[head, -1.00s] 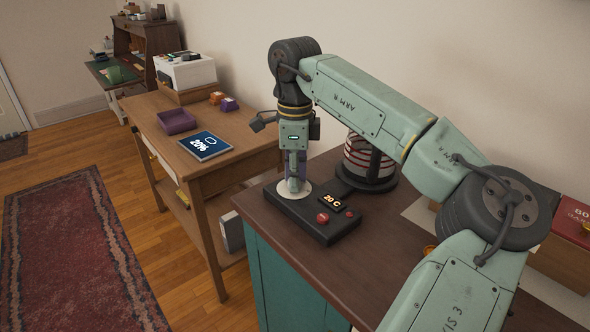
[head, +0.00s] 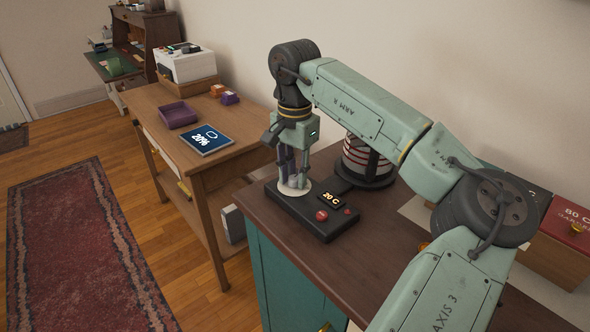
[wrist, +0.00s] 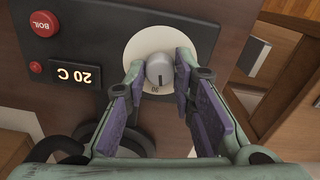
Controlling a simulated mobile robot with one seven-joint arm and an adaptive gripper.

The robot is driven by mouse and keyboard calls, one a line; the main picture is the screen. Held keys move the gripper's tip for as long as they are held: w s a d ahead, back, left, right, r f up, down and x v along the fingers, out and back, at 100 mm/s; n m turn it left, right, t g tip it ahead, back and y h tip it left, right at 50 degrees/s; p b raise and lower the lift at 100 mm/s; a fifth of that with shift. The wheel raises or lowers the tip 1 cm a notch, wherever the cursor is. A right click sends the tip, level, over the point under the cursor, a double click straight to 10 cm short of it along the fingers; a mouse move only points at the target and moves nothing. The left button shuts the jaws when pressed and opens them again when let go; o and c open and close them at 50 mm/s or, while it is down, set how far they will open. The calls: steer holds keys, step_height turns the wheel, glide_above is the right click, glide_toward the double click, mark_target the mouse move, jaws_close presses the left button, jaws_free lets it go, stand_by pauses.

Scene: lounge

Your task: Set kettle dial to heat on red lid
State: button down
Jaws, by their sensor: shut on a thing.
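The black kettle control panel (head: 312,222) lies on the brown cabinet top, its display (head: 332,199) reading "20 C". The grey dial knob (wrist: 160,71) sits on a round pale plate (wrist: 138,47) and has a dark pointer line; a number, seemingly 90, shows near it. My gripper (head: 293,184) points down and is shut on the knob, with its purple-padded fingers (wrist: 161,74) on both sides. The striped kettle (head: 357,157) stands behind the panel, partly hidden by my arm.
A dark box stands beside the red-lidded one.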

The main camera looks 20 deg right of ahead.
mark_target(294, 177)
steer(key=n, duration=0.4)
steer(key=shift+n, duration=0.4)
steer(key=n+p, duration=0.1)
steer(key=n, duration=0.3)
steer(key=shift+n, duration=0.3)
steer(key=c, duration=1.3)
jaws_free()
steer(key=shift+c, duration=0.2)
steer(key=shift+r, duration=0.1)
step_height(294, 177, up, 12)
